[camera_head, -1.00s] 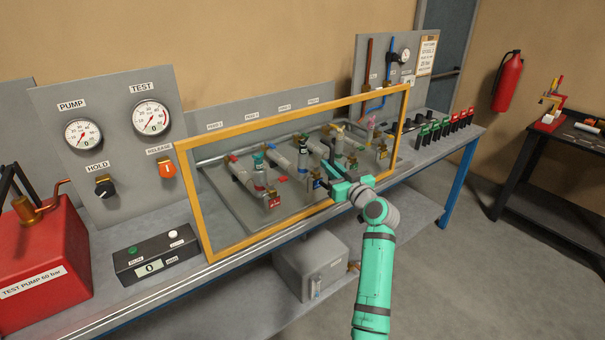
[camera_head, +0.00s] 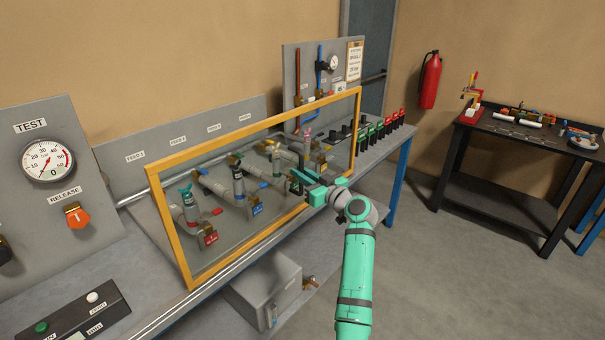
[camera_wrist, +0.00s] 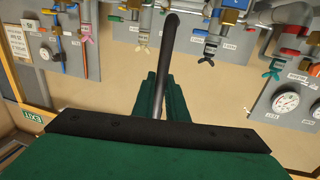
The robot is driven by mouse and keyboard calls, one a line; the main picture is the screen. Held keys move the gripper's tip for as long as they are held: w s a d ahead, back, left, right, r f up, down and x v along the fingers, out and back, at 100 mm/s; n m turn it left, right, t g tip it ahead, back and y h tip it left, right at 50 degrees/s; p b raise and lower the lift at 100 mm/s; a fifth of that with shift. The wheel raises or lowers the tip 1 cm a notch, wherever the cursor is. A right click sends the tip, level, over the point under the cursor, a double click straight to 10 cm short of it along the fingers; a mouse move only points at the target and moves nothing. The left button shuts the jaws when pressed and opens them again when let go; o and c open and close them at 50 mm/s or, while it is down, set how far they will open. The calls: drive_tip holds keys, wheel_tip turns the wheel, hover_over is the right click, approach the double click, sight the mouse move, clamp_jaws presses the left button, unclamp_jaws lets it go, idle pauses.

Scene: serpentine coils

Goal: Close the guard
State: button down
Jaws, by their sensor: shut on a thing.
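The guard (camera_head: 180,229) is a clear panel in a yellow-orange frame. It stands upright along the front of the bench, before the pipes and valves. My gripper (camera_head: 305,180) is at the front of the guard, right of its middle. In the wrist view my gripper (camera_wrist: 163,95) is shut on a dark bar-like handle (camera_wrist: 169,45) that runs up between the fingers. The handle's join to the guard is not clear. Behind the panel are several grey feed pipes with coloured valves (camera_head: 238,185) and tags.
A gauge panel (camera_head: 45,195) stands at the left, with a control box (camera_head: 75,312) before it. Red and green switches (camera_head: 380,130) line the bench's right end. A grey box (camera_head: 262,290) sits on the lower shelf. A black table (camera_head: 520,150) stands right, with open floor between.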

drive_tip(key=shift+w+d+h, duration=0.15)
drive_tip(key=shift+d+h, duration=0.15)
drive_tip(key=shift+d, duration=0.55)
drive_tip(key=c, duration=1.8)
unclamp_jaws()
drive_tip(key=shift+w+a+f, duration=0.1)
drive_tip(key=shift+f, duration=0.05)
drive_tip(key=shift+o, duration=0.2)
drive_tip(key=shift+a, duration=0.75)
drive_tip(key=shift+d, duration=0.1)
drive_tip(key=v, duration=1)
drive_tip(key=shift+s+d, duration=0.2)
drive_tip(key=shift+s, duration=0.2)
